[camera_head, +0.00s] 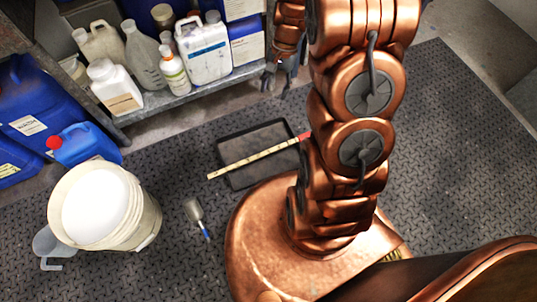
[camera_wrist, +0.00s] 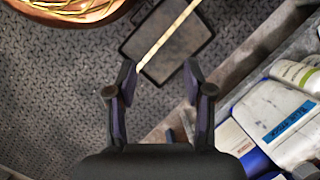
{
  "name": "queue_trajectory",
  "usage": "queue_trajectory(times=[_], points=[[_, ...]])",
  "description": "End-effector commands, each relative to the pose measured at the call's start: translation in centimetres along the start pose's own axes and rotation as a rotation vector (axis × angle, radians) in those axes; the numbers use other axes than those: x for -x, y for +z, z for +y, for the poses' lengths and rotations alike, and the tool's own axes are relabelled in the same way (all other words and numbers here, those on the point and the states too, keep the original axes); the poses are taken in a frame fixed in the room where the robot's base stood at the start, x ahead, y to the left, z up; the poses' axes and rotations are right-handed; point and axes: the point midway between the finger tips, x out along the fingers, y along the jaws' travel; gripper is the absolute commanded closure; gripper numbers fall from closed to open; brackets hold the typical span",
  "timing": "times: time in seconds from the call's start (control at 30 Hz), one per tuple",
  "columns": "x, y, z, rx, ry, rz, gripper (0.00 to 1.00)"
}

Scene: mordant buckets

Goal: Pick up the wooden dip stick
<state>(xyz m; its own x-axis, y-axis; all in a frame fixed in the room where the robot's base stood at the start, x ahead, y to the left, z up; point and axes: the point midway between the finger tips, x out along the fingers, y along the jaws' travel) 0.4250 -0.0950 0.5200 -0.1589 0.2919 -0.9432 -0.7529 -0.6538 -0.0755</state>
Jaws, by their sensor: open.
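The wooden dip stick (camera_head: 240,164) is a long, thin, pale strip with marks along it and a red end. It lies aslant across a shallow black tray (camera_head: 231,182) on the floor. Its left end sticks out past the tray, and my arm partly covers the red end. In the wrist view the stick (camera_wrist: 168,37) runs from near my left fingertip up to the top edge. My gripper (camera_wrist: 158,70) is open with nothing between its fingers. In the head view my gripper (camera_head: 280,78) hangs beyond the tray, near the shelf edge, apart from the stick.
A metal shelf (camera_head: 190,96) with several bottles and canisters stands at the back, close to my gripper. A white bucket (camera_head: 146,222), a clear jug (camera_head: 48,246) and a brush (camera_head: 196,212) are at the left. Blue canisters (camera_head: 40,105) stand far left. Floor right of my arm is clear.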

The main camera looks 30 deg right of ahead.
Motion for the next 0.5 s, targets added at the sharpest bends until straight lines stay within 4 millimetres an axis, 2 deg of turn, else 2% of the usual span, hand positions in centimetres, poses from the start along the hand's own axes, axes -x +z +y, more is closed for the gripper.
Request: queue_trajectory(times=[0.03, 0.1, 0.37, 0.5], points=[[-1.9, -1.8, 0.4, -0.036, -0.010, -0.004, 0.48], [-3.7, -3.9, 0.7, -0.087, -0.027, -0.003, 0.48], [-11.0, -11.1, 2.7, -0.277, -0.084, -0.010, 0.48], [-15.3, -14.6, 4.2, -0.380, -0.113, -0.016, 0.48]])
